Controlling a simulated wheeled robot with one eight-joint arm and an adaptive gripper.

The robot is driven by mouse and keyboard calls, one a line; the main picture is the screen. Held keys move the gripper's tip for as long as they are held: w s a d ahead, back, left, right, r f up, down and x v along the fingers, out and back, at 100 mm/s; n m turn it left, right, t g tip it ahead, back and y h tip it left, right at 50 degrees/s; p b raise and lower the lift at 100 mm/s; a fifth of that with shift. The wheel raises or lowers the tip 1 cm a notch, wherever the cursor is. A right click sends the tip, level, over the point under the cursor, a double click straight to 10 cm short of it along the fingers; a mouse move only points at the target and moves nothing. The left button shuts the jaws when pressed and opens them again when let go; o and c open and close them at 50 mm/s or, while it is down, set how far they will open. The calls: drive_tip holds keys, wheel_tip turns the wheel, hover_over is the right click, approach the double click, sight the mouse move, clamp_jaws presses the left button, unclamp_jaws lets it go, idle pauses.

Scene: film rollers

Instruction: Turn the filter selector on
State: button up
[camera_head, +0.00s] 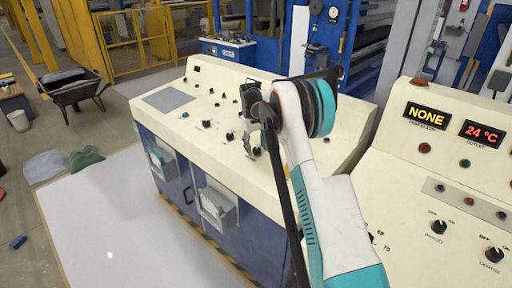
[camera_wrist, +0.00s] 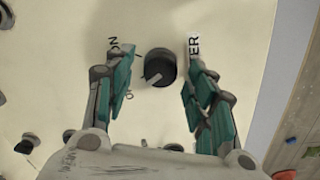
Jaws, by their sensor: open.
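In the wrist view a round black selector knob (camera_wrist: 160,66) with a light pointer mark sits on the cream panel. The pointer is slanted toward the lower left. An "ON" label stands at the knob's upper left, and a partly hidden label ending in "ER" at its upper right. My gripper (camera_wrist: 157,72) is open, with one teal finger on each side of the knob; I cannot tell whether either touches it. In the head view my gripper (camera_head: 256,108) is over the middle console, and my arm hides part of the panel there.
The cream console (camera_head: 215,77) carries several other knobs and buttons. A second console at the right has a "NONE" display (camera_head: 426,115), a "24 °C" display (camera_head: 482,133) and more knobs. A wheelbarrow (camera_head: 75,88) stands at the far left.

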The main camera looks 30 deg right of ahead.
drive_tip(key=c, duration=1.1)
drive_tip(key=shift+o, duration=0.2)
drive_tip(key=shift+m, duration=0.3)
drive_tip(key=m+p, duration=0.1)
drive_tip(key=m, duration=0.4)
drive_tip(key=shift+m, duration=0.3)
drive_tip(key=m+p, duration=0.1)
drive_tip(key=m, duration=0.4)
drive_tip(key=shift+s+d+m, duration=0.1)
drive_tip(key=shift+m, duration=0.2)
